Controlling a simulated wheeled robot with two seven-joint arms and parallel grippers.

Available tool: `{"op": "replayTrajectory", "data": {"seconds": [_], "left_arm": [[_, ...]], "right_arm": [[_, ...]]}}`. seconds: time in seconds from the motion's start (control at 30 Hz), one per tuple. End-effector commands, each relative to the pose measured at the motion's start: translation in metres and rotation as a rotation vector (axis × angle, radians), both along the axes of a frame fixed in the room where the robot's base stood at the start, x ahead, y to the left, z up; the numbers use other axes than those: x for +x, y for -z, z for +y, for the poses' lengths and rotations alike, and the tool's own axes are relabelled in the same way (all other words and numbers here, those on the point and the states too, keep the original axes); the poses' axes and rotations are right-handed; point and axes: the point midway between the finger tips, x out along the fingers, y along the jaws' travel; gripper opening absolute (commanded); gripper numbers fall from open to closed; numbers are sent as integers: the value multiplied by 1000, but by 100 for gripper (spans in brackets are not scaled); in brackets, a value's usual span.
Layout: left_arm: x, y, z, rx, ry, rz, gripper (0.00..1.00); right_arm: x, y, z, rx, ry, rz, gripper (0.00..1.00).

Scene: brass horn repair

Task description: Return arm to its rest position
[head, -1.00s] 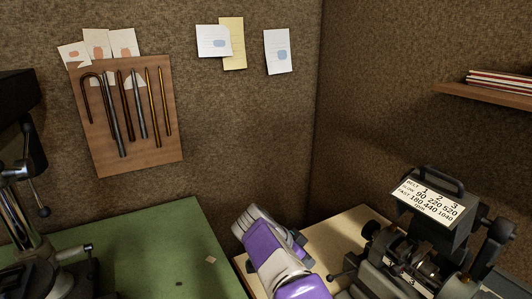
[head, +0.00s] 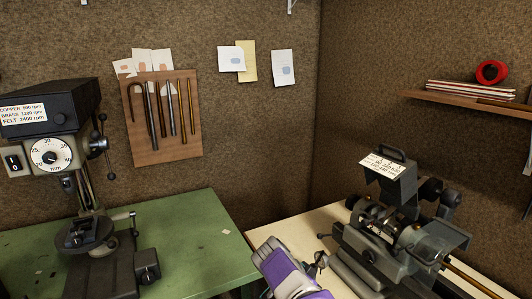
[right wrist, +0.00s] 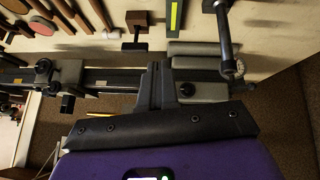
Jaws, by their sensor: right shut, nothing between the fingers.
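My right arm (head: 285,272), purple and pale grey, rises at the bottom middle of the head view, between the green bench and the pale bench. Its gripper cannot be made out there. In the right wrist view my right gripper (right wrist: 162,70) is shut and empty, with its dark fingers together. It is seen over a dark metal machine bed (right wrist: 105,80) with knobs; I cannot tell how far apart they are. My left gripper is not in view.
A drill press (head: 50,120) stands on the green bench (head: 185,215) at left. A lathe-like machine (head: 385,225) stands on the pale bench (head: 318,222) at right. A shelf (head: 450,100) juts from the right wall. Mallets (right wrist: 33,50) lie near the bed.

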Motion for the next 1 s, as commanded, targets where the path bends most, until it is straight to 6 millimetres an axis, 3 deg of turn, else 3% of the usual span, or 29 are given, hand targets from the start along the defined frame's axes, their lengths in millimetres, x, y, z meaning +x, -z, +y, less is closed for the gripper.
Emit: {"op": "replayTrajectory", "data": {"seconds": [0.23,0.33,0.5,0.6,0.7,0.8,1.0], "left_arm": [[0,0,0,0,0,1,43],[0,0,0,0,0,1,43],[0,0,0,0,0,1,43],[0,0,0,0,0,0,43],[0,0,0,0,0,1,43],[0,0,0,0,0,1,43],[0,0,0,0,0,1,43]], "right_arm": [[-8,101,-11,112,-177,188,0],[-24,159,-16,198,-275,278,0],[-86,271,-14,435,-474,403,0],[-133,319,-6,578,-576,412,0],[-179,349,5,690,-651,379,0],[-216,363,15,758,-703,330,0],[-256,366,24,793,-757,255,0]]}}
